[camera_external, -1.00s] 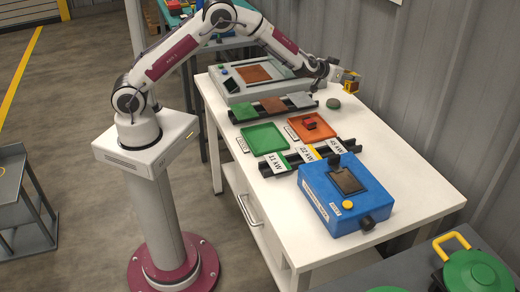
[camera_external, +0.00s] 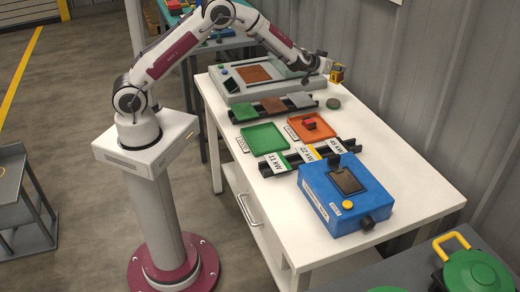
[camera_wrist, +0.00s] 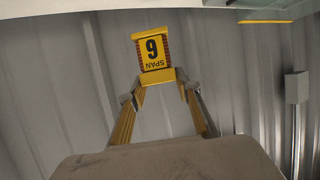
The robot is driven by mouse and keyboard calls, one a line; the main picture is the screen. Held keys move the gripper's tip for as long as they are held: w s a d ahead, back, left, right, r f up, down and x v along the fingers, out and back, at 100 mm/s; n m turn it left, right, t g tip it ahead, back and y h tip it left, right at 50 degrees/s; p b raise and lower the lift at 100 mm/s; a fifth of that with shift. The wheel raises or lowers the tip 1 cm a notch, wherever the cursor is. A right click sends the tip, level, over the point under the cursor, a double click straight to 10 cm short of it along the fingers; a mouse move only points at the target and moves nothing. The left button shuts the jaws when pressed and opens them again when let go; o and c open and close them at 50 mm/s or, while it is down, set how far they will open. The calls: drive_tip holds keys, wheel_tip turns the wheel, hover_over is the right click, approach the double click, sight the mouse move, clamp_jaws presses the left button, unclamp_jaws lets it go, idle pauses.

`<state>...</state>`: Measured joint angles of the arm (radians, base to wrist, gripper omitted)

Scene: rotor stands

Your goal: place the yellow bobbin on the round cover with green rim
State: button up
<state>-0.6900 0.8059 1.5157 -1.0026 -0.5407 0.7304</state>
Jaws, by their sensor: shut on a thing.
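The yellow bobbin (camera_external: 337,73) is held up beyond the far right edge of the tabletop, in front of the wall. In the wrist view the yellow bobbin (camera_wrist: 153,50) shows a face marked 6 and SPAN, with dark reddish sides. My gripper (camera_external: 328,67) is shut on it; in the wrist view both fingers of my gripper (camera_wrist: 158,85) meet its lower part. A small round grey-green disc (camera_external: 333,103) lies flat on the table below the bobbin, apart from it. It looks like the round cover; its rim colour is too small to tell.
A grey device (camera_external: 245,92) with a brown panel stands at the table's back. A black rack (camera_external: 275,107) holds coloured plates. A green tray (camera_external: 264,138), an orange tray (camera_external: 300,126) and a blue box (camera_external: 335,205) stand nearer. The right side of the table is clear.

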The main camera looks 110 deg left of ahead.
sight(333, 78)
drive_tip(key=shift+f, duration=2.8)
drive_tip(key=shift+f, duration=1.85)
drive_tip(key=shift+f, duration=0.15)
drive_tip(key=o, duration=1.3)
drive_tip(key=shift+d, duration=0.1)
drive_tip(key=shift+v, duration=5.95)
